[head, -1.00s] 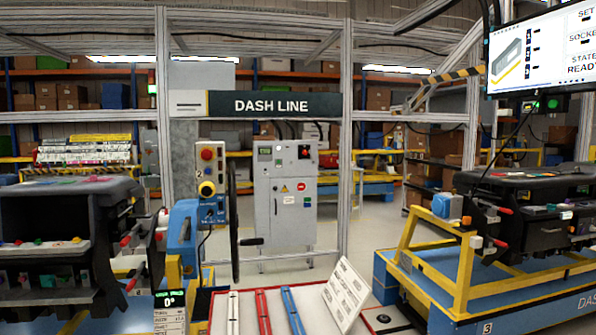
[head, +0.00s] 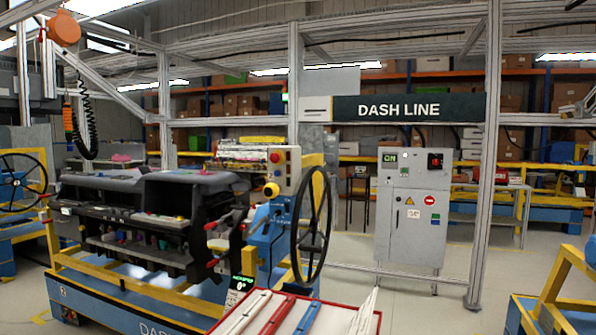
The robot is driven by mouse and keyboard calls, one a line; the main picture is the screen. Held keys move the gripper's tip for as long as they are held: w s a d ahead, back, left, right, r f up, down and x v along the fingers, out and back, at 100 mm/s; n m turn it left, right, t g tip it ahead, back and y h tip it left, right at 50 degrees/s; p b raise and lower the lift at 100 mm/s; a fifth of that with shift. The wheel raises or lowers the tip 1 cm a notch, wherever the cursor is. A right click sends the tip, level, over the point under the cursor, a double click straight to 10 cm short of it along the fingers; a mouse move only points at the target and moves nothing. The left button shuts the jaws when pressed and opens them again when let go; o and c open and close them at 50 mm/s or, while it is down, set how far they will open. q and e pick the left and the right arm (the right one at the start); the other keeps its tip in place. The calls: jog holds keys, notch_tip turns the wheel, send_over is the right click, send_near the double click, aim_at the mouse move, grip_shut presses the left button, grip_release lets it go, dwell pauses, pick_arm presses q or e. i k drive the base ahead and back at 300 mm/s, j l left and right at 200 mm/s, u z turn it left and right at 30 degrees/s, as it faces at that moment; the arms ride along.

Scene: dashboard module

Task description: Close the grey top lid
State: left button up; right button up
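A dark dashboard module (head: 205,185) sits on a blue and yellow stand at the left of the head view. Its upper face is grey (head: 115,182), with small coloured pieces near the back. I cannot tell which part of this top is the lid, or whether it is open. The front shows open compartments with small coloured parts, and red-tipped handles (head: 212,226) at the right end. Neither of my grippers is in view.
A black handwheel (head: 312,225) and a blue post stand right of the module. A tray with white, red and blue bars (head: 272,316) is at the bottom. A grey control cabinet (head: 412,215) stands behind open floor (head: 400,300).

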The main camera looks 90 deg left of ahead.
aim_at(144, 169)
jog(key=i+u, duration=1)
jog(key=u, duration=0.15)
jog(key=i+j+u, duration=0.3)
jog(key=u, duration=0.15)
jog(key=i+j+u, duration=0.15)
jog(key=i+u, duration=0.75)
jog(key=i+l+u, duration=0.2)
jog(key=i+u, duration=0.25)
jog(key=i+l+u, duration=1.15)
jog(key=l+u, duration=0.15)
